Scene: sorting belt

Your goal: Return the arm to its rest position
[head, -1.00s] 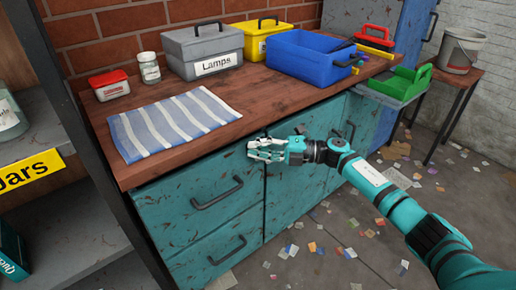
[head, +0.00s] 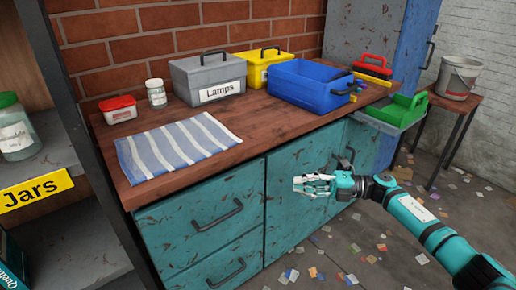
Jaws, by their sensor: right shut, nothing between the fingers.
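My right gripper (head: 312,186) is shut and empty. It hangs in front of the teal cabinet (head: 290,222), below the edge of the wooden worktop (head: 255,127). The teal arm behind it comes in from the lower right. The fingers point left, and I cannot tell whether they touch the cabinet front. My left gripper is not in view.
On the worktop are a striped cloth (head: 178,146), a red-lidded box (head: 119,109), a jar (head: 156,93), a grey Lamps box (head: 208,78), a yellow box (head: 263,67) and a blue bin (head: 309,84). A shelf with jars stands left. A bucket (head: 457,78) stands right.

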